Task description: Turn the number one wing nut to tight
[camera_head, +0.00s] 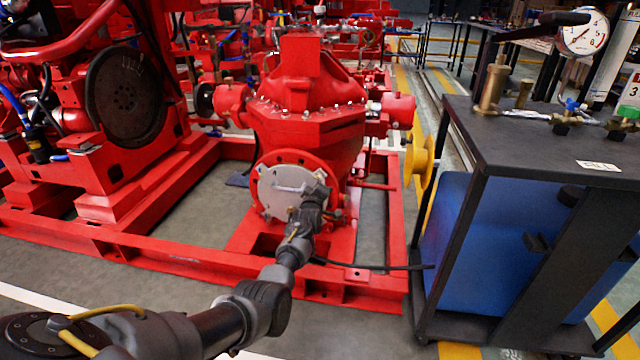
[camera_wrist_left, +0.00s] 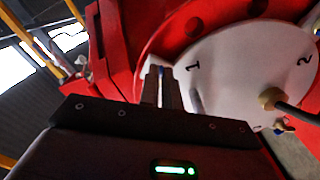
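The round pale plate (camera_head: 272,190) is on the front of the red pump, low down. In the left wrist view the plate (camera_wrist_left: 235,65) carries a "1" mark and, to its right, a "2" mark. My left gripper (camera_head: 318,192) is at the plate's right part in the head view. In the wrist view its two dark fingers (camera_wrist_left: 162,76) are close together, with a narrow gap, just left of the "1". A small bluish bit shows between them. I cannot make out the number one wing nut, which the fingers may hide. My right gripper is out of view.
A brass fitting (camera_wrist_left: 271,98) with a dark hose sticks out of the plate below the "2". The red base frame (camera_head: 170,258) runs around the pump. A black-topped bench (camera_head: 530,140) with a gauge (camera_head: 583,34) stands at the right. Grey floor is free inside the frame.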

